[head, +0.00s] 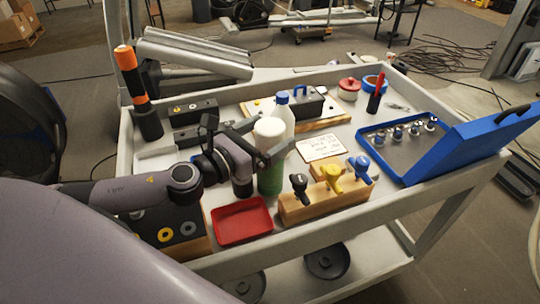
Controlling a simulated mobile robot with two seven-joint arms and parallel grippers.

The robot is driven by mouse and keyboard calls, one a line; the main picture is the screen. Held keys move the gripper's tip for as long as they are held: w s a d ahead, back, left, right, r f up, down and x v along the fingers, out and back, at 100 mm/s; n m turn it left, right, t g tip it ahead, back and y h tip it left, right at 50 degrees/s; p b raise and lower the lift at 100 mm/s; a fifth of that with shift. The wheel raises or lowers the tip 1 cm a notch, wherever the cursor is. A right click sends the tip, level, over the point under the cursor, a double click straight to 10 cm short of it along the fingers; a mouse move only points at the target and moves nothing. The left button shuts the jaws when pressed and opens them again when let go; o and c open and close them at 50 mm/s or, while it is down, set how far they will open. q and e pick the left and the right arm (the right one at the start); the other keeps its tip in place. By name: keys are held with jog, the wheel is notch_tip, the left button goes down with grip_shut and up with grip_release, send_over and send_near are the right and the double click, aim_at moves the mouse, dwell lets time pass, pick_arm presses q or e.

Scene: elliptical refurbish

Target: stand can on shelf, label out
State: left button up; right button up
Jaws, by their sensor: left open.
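A green can with a white upper part (270,130) stands upright on the cart's top shelf (210,250), near the middle. I cannot make out a label on its visible side. My left gripper (268,138) reaches in from the left at the height of the can's upper half. It is open, with one finger crossing in front of the can and the other towards its far side. Whether the fingers touch it I cannot tell. My right gripper is not in view.
A red tray (242,221) and a wooden block with coloured valves (325,199) are in front. An open blue case (446,148) is at right. The lower shelf (365,270) holds black discs.

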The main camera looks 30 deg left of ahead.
pick_arm(q)
jog(key=shift+w+d, duration=0.2)
jog(key=shift+w, duration=0.3)
jog(key=c, duration=1.7)
jog(key=shift+r, duration=0.1)
grip_shut()
jog(key=shift+r, duration=0.1)
